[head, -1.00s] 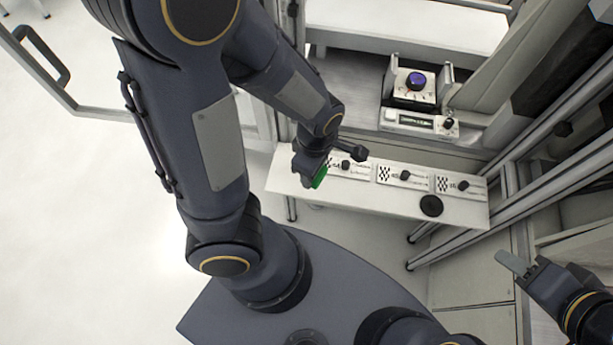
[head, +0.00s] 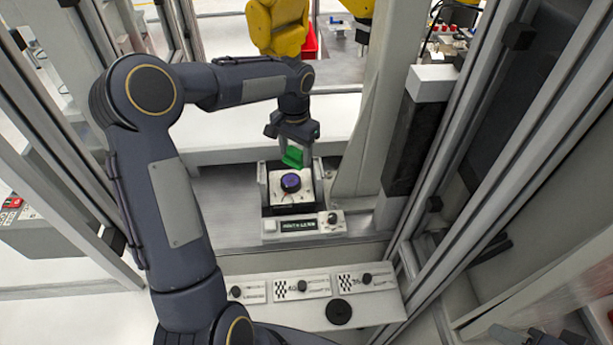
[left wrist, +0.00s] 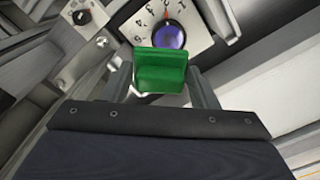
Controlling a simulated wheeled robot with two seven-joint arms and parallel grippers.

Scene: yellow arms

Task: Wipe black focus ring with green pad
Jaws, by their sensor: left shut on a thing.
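The black focus ring (head: 290,183) surrounds a purple-blue lens on a white dial plate in a small grey fixture in the head view. In the left wrist view, the ring (left wrist: 185,36) is partly hidden behind the green pad, with numbers around it. My left gripper (head: 295,147) is shut on the green pad (head: 292,157) and holds it just behind and above the ring. The left wrist view shows the pad (left wrist: 160,69) between the two fingers; I cannot tell whether it touches the ring. Only a tip of my right gripper (head: 505,335) shows at the bottom right.
A small display box (head: 300,227) with a knob sits in front of the fixture. A white shelf (head: 310,317) with several labelled knobs and a black disc is nearer. Metal frame posts stand to the right. A yellow arm (head: 277,25) is behind.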

